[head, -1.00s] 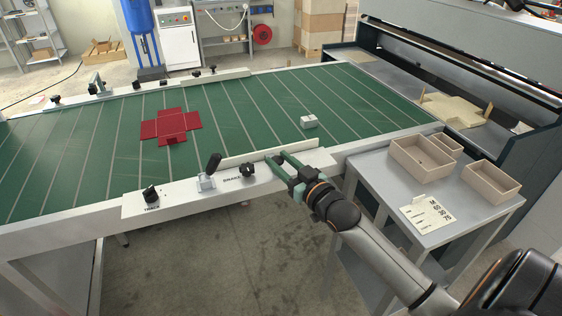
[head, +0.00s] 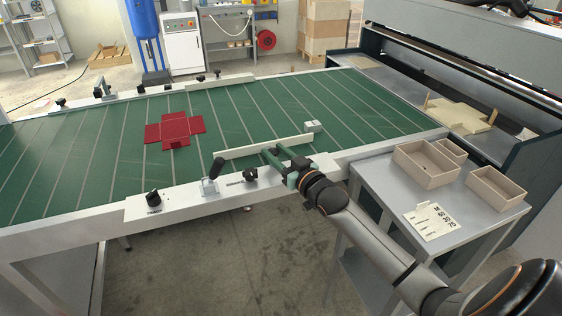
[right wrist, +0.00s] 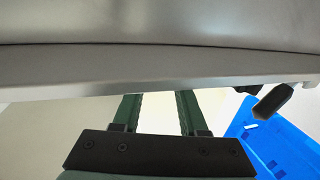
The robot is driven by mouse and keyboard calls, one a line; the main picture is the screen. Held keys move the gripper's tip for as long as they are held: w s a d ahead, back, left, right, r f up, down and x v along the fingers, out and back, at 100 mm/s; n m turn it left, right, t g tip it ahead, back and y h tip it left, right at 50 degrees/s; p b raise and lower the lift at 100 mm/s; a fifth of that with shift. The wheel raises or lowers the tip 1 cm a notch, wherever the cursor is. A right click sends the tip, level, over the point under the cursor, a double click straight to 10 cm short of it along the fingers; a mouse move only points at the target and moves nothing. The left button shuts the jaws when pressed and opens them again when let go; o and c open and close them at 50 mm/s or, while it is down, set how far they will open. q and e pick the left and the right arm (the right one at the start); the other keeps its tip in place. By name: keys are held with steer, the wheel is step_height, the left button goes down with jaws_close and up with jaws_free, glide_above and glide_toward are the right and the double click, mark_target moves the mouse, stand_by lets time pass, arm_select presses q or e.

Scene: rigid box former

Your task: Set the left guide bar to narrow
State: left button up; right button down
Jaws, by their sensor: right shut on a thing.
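The near guide bar (head: 240,149) is a long cream strip lying over the green belt, inward of the belt's near rail. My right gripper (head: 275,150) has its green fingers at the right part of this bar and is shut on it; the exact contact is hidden. In the right wrist view, the two fingers (right wrist: 158,105) reach under a grey metal edge, apart from each other. On the near rail (head: 180,203) stand a black-handled clamp lever (head: 216,168) and black knobs (head: 250,174). My left gripper is not in view.
A far guide bar (head: 228,83) runs along the other side. At right, a grey table (head: 380,185) holds beige trays (head: 425,172) and a marked card (head: 434,222).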

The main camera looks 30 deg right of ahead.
steer(key=shift+w, duration=0.1)
steer(key=shift+c, duration=2.2)
jaws_free()
steer(key=s, duration=1.2)
steer(key=shift+s+d, duration=0.2)
steer(key=s+a+f+n+g+y+p, duration=0.1)
steer(key=s+a+f+g, duration=0.3)
steer(key=s+a+f, duration=0.5)
steer(key=s+a+f+g+y+p, duration=0.1)
steer(key=s+a+f+g, duration=0.4)
steer(key=s+a+f, duration=0.5)
step_height(320, 180, down, 5)
steer(key=shift+f+n+p, duration=0.1)
steer(key=shift+n+p, duration=0.3)
steer(key=shift+p, duration=0.35)
